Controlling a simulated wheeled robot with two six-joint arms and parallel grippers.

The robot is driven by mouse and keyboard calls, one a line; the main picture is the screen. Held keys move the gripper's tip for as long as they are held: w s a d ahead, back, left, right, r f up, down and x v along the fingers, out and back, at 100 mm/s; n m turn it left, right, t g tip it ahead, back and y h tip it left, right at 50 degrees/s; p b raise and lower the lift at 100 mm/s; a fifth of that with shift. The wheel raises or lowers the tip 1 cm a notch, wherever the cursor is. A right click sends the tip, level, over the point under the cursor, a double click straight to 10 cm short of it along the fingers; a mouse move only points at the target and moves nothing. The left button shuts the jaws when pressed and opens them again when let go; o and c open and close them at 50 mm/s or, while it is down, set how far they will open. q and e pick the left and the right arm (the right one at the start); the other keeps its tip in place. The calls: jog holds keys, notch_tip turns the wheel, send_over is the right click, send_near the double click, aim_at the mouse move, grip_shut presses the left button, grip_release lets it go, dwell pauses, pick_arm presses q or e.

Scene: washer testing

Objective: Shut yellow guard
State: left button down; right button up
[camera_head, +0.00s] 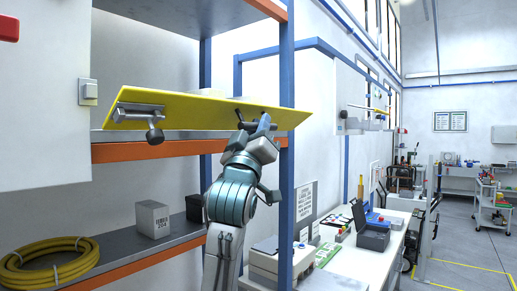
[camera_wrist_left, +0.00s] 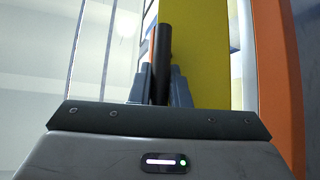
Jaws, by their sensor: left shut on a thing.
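The yellow guard (camera_head: 210,110) is a flat panel across the middle of the head view, seen at a shallow angle, in front of the orange-edged shelf. A dark latch or hinge fitting (camera_head: 141,114) sits at its left end. My left gripper (camera_head: 254,124) is at the guard's right part, shut on a dark handle. In the left wrist view the black handle (camera_wrist_left: 162,62) stands between my two fingers, with the yellow guard (camera_wrist_left: 200,50) right behind it. My right gripper is not in view.
Blue posts (camera_head: 287,150) and orange shelf edges (camera_head: 140,151) stand close around my left arm. A grey block (camera_head: 152,219) and a coiled yellow hose (camera_head: 48,265) lie on the lower shelf. A white workbench (camera_head: 365,262) with equipment is at the right.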

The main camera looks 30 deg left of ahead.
aim_at(256, 107)
pick_arm(q)
jog(key=r+n+g+y, duration=0.1)
jog(key=n, duration=0.1)
jog(key=n+y, duration=0.1)
jog(key=shift+a+r+n+g+y, duration=0.1)
jog(key=shift+r+n+g+y, duration=0.3)
jog(key=r+n+g+y, duration=0.1)
jog(key=n, duration=0.1)
jog(key=r+n+g+y, duration=0.1)
jog(key=n, duration=0.1)
jog(key=shift+a+r+y, duration=0.1)
jog(key=shift+a+y, duration=0.2)
jog(key=shift+a, duration=0.1)
jog(key=r+n+g, duration=0.1)
jog(key=n, duration=0.1)
jog(key=a+n+g+y, duration=0.1)
jog(key=n+g, duration=0.1)
jog(key=shift+a+r, duration=0.2)
jog(key=shift+r, duration=0.2)
jog(key=shift+w+a+r+n+g, duration=0.1)
jog(key=shift+a+r+n+g, duration=0.2)
jog(key=shift+n+g, duration=0.25)
jog(key=shift+a+r+n+g, duration=0.2)
jog(key=shift+a+n+g, duration=0.15)
jog(key=shift+n+g, duration=0.15)
jog(key=shift+a+r+n, duration=0.1)
jog(key=shift+a+n, duration=0.1)
jog(key=shift+n, duration=0.05)
jog(key=shift+a+r, duration=0.3)
jog(key=shift+a, duration=0.1)
